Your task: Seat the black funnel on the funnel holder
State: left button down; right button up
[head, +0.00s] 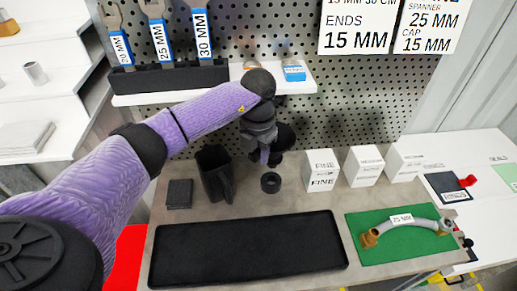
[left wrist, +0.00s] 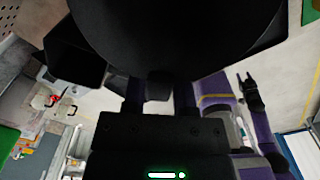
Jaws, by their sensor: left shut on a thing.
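The black funnel (head: 285,137) is in my left gripper (head: 264,152), over the back middle of the bench. In the left wrist view the funnel (left wrist: 170,40) is a wide black round shape at the top, and the fingers of my left gripper (left wrist: 160,95) are shut on it. A small black ring (head: 270,182), which looks like the funnel holder, lies on the bench below the gripper, apart from the funnel. The funnel's spout cannot be made out clearly. My right gripper (left wrist: 246,82) shows small in the left wrist view, its two fingers apart.
A black open container (head: 214,172) stands left of the ring, beside a dark block (head: 179,194). White boxes (head: 321,170) stand to the right. A black tray (head: 250,250) and a green mat (head: 400,252) with a hose lie in front. A white shelf (head: 150,98) is behind.

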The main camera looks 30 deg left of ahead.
pick_arm(q)
notch_tip(320, 180, down, 5)
jog(key=b, duration=0.3)
jog(key=shift+f, duration=0.2)
dwell(1.2)
jog(key=shift+f+b, duration=1.25)
jog(key=shift+f, duration=0.7)
jog(key=shift+c, duration=1.6)
grip_release()
jog(key=shift+r, duration=0.15)
notch_tip(320, 180, up, 10)
jog(key=shift+f+p, duration=0.1)
jog(key=shift+p, duration=0.95)
